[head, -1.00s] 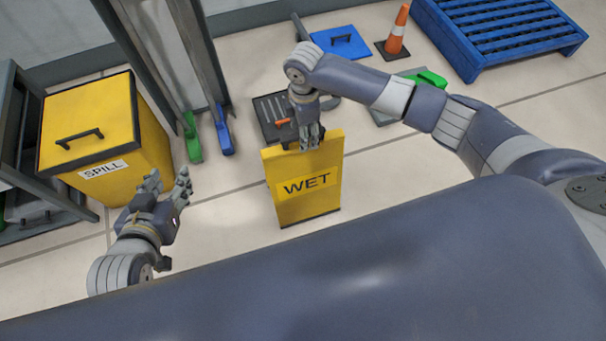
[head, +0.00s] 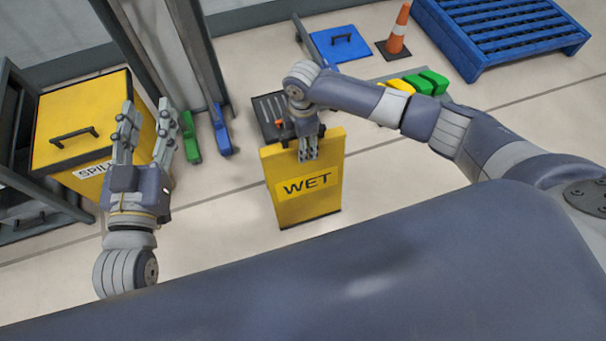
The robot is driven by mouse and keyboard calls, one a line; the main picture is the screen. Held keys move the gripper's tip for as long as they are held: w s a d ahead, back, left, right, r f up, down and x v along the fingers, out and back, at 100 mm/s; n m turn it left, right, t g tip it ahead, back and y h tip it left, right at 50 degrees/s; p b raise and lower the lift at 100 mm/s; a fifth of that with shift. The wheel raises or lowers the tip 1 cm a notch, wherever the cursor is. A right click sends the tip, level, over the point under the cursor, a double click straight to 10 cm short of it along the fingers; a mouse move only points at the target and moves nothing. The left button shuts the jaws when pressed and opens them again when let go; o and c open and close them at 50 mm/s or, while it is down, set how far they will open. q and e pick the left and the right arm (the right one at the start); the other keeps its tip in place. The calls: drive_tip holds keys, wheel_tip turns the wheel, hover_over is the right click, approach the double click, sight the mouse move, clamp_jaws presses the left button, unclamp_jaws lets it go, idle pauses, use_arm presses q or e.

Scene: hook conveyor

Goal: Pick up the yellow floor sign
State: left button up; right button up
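The yellow floor sign (head: 306,203), marked WET in black, stands upright on the tiled floor in the middle of the head view. My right gripper (head: 308,150) points down at the sign's top edge, and its fingers overlap the upper front face. The far side of the sign's top is hidden, so I cannot tell whether the fingers are closed on it. My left gripper (head: 147,120) is open and empty at the left, with its fingers spread in front of the yellow spill bin.
The yellow spill bin (head: 82,112) stands at the left beside a dark rack (head: 20,170). A dark box (head: 268,110) is behind the sign. An orange cone (head: 397,32), a blue pallet (head: 510,35) and a blue-lidded box (head: 340,45) lie farther back.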

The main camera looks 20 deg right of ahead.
clamp_jaws()
idle(0.3)
drive_tip(key=shift+r, duration=0.1)
